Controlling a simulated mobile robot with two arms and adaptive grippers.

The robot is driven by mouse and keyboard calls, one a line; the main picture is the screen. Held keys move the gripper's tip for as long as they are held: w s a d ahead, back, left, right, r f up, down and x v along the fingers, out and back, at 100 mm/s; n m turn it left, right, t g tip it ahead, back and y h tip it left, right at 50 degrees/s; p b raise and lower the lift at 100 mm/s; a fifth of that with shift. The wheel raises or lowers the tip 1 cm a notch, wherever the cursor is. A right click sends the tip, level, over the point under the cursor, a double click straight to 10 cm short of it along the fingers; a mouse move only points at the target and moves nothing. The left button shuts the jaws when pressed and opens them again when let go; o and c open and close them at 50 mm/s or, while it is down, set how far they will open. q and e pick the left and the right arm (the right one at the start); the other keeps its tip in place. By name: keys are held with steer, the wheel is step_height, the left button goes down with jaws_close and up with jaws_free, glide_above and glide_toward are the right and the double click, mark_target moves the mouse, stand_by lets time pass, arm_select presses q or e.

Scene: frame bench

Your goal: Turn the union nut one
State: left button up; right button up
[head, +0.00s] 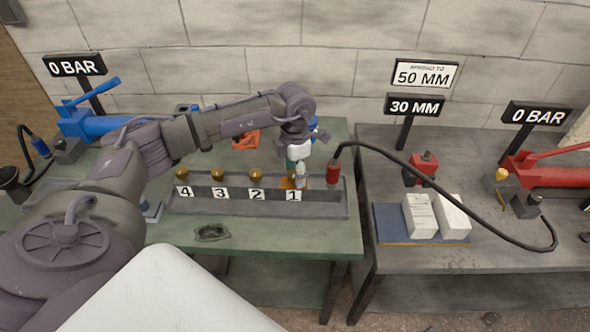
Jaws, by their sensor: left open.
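A grey tray (335,208) on the green bench holds a row of brass union nuts above the white labels 4, 3, 2 and 1. Union nut one (287,183) sits behind label 1 (293,196) and is partly hidden. My left gripper (298,176) points down over the tray's right part, right at union nut one. Its jaws are open; whether they touch or surround the nut I cannot tell. Union nut two (255,174) stands free to the left. My right gripper is not in view.
A red coupling (333,174) with a black hose stands in the tray close right of the gripper. The hose arches to the grey bench (420,270) with a red pump (550,172). A blue pump (95,123), an orange cloth (246,139) and a dark piece (212,231) lie on the green bench.

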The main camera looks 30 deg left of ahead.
arm_select(q)
jaws_close()
steer(key=shift+n, duration=0.3)
steer(key=n+b, duration=0.1)
steer(key=n, duration=0.2)
steer(key=shift+n, duration=0.3)
steer(key=n, duration=0.3)
steer(key=shift+a+n, duration=0.1)
steer(key=shift+n, duration=0.2)
steer(key=n, duration=0.3)
steer(key=shift+r+n, duration=0.1)
steer(key=shift+n, duration=0.2)
steer(key=shift+a+n, duration=0.1)
steer(key=shift+n, duration=1.8)
